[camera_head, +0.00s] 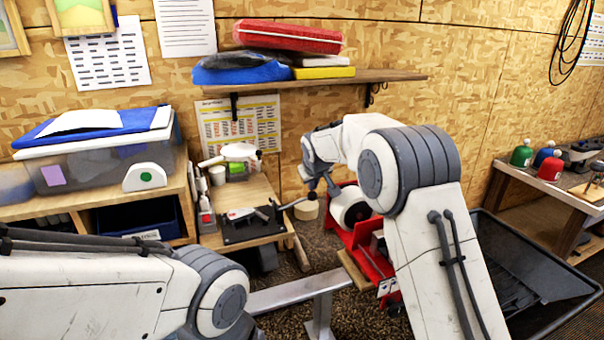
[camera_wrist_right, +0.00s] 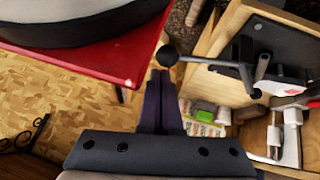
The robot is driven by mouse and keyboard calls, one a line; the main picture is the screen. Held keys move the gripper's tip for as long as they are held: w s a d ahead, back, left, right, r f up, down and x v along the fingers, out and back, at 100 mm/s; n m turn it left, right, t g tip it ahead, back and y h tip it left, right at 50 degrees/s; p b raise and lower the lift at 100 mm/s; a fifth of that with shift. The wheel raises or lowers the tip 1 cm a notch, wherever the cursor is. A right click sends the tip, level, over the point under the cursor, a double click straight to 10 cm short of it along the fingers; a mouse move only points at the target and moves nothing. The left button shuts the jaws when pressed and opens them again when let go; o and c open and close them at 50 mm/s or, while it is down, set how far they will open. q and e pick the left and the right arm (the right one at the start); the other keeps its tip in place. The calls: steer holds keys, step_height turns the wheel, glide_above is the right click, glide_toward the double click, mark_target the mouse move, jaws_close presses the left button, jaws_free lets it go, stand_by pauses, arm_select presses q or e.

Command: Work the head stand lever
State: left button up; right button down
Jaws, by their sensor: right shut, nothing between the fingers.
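The head stand is a black plate (camera_head: 250,226) with dark posts and a club head on a small wooden bench. Its lever ends in a black ball knob (camera_head: 312,195) that sticks out to the right. In the right wrist view the lever rod (camera_wrist_right: 205,62) runs from the stand to the ball knob (camera_wrist_right: 167,55). My right gripper (camera_wrist_right: 160,73) is shut and empty, its fingertips right at the knob; I cannot tell whether they touch it. In the head view it is mostly hidden by my right wrist. My left gripper is out of view; only its arm shows.
A red machine with a white wheel (camera_head: 350,207) stands close to the right of the lever; its red plate (camera_wrist_right: 130,55) is near the fingers. A wooden shelf (camera_head: 340,78) hangs above. A black tub (camera_head: 520,265) stands at the right.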

steer(key=shift+w+d+f, duration=0.1)
steer(key=shift+d+f, duration=0.1)
steer(key=shift+f, duration=0.1)
stand_by(0.4)
